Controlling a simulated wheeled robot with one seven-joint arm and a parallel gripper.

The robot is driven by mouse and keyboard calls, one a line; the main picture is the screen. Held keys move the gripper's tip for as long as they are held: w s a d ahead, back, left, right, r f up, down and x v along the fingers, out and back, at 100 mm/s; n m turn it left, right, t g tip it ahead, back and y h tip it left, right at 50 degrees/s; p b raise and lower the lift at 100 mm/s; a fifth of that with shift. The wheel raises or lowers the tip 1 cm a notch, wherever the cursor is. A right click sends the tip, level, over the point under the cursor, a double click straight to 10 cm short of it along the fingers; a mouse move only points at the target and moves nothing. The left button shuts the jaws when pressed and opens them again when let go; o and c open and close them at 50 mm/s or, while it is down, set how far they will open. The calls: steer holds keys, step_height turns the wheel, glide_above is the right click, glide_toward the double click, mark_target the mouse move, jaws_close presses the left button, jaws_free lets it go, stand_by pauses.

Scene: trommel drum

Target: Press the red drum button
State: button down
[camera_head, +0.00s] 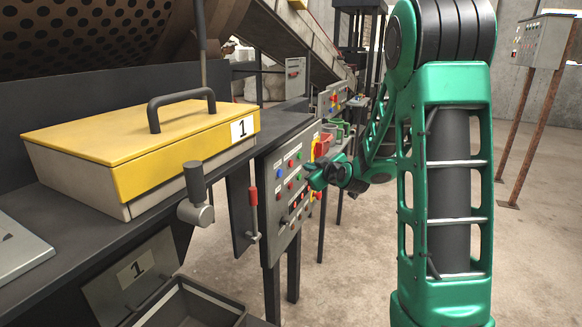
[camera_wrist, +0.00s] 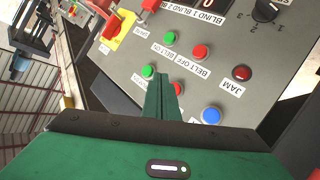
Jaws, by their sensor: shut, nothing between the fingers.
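The grey control panel (camera_head: 273,206) faces my gripper and fills much of the wrist view (camera_wrist: 225,60). My gripper (camera_head: 314,178) is shut and empty, its fingertips (camera_wrist: 158,77) close over the panel; I cannot tell whether they touch it. A red button (camera_wrist: 178,88) shows just right of the fingers, partly hidden by them, and its label is covered. A green button (camera_wrist: 148,71) is just left of the fingers. No drum label can be read clearly. Another red button (camera_wrist: 201,52) is by the BELT OFF label.
A red JAM light or button (camera_wrist: 241,73), a blue button (camera_wrist: 211,115), a black dial (camera_wrist: 265,10) and a red-and-yellow switch (camera_wrist: 112,28) are nearby on the panel. A yellow-lidded box (camera_head: 150,140) stands on the dark bench. Open floor lies to the right.

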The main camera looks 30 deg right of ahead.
steer(key=shift+s+d, duration=0.75)
steer(key=shift+s, duration=0.25)
steer(key=s+a+f+m+g, duration=0.1)
steer(key=s+g, duration=0.4)
steer(key=s, duration=0.9)
steer(key=s+a+f+m+g, duration=0.1)
steer(key=s+a+m+g, duration=0.3)
steer(key=s, duration=1.1)
steer(key=s+a+f+m+g+y, duration=0.1)
steer(key=s+a+m+g, duration=0.2)
steer(key=s, duration=1.2)
steer(key=m+g, duration=0.2)
steer(key=shift+f+m+g, duration=0.3)
steer(key=shift+f+m, duration=0.05)
steer(key=shift+m, duration=0.05)
